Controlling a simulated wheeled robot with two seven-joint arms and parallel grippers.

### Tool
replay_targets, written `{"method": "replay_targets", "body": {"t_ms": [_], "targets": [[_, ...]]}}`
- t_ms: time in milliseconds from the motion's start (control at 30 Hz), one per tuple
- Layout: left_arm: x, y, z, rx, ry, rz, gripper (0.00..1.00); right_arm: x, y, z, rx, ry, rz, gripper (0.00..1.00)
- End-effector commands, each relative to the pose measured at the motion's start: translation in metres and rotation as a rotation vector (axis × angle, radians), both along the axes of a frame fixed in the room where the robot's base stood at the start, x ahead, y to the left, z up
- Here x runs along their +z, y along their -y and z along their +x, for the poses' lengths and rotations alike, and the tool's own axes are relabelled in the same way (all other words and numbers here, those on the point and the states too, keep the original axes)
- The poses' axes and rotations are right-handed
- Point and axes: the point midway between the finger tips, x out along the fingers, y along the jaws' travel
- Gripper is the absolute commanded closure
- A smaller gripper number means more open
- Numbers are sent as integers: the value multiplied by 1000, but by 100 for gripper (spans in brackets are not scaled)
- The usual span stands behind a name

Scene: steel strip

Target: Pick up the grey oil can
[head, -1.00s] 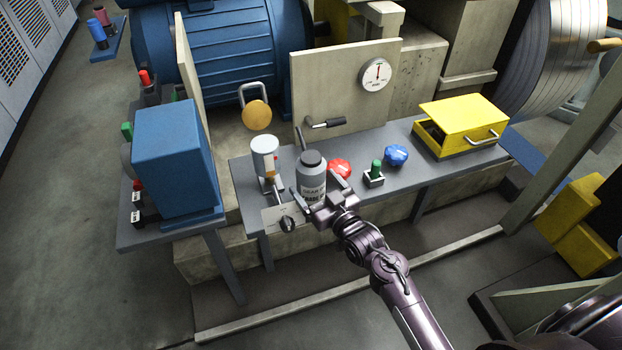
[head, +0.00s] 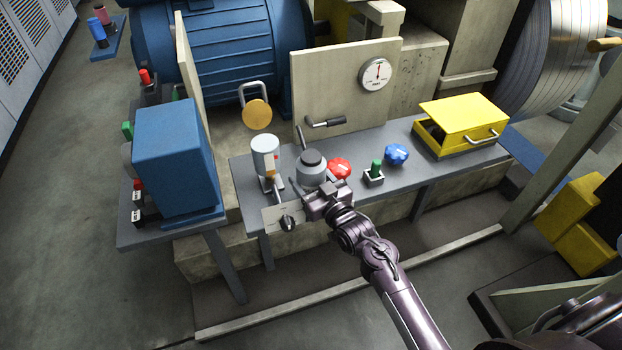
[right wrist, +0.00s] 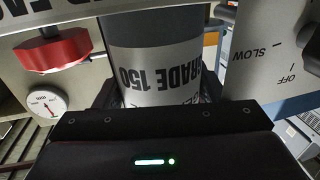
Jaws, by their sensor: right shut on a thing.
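The grey oil can (head: 311,174), with a dark cap, is over the front part of the grey bench, left of a red knob. My right gripper (head: 319,194) is at its near side, shut on it and hiding its lower part in the head view. In the right wrist view the can (right wrist: 150,72) is between the dark fingers, its "GRADE 150" label upside down. I cannot tell whether its base touches the bench. My left gripper is not in view.
A light grey cylinder (head: 265,152) and a switch panel (head: 283,219) are close on the left. The red knob (head: 340,168), a green switch (head: 376,169) and a blue knob (head: 396,155) are on the right. A yellow box (head: 462,125) stands farther right. An upright panel with a gauge (head: 376,75) is behind.

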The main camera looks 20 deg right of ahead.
Motion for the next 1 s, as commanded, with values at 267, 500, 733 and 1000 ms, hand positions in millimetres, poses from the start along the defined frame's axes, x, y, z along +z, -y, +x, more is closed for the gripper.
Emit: {"method": "replay_targets", "body": {"t_ms": [267, 500, 733, 1000], "targets": [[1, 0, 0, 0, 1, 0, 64, 6, 0, 1, 0, 4, 0, 73], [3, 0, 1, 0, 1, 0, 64, 38, 0, 0, 0, 8, 0, 73], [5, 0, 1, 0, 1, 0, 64, 105, 0, 0, 1, 12, -1, 73], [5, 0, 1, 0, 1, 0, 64, 171, 0, 0, 0, 9, 0, 73]]}}
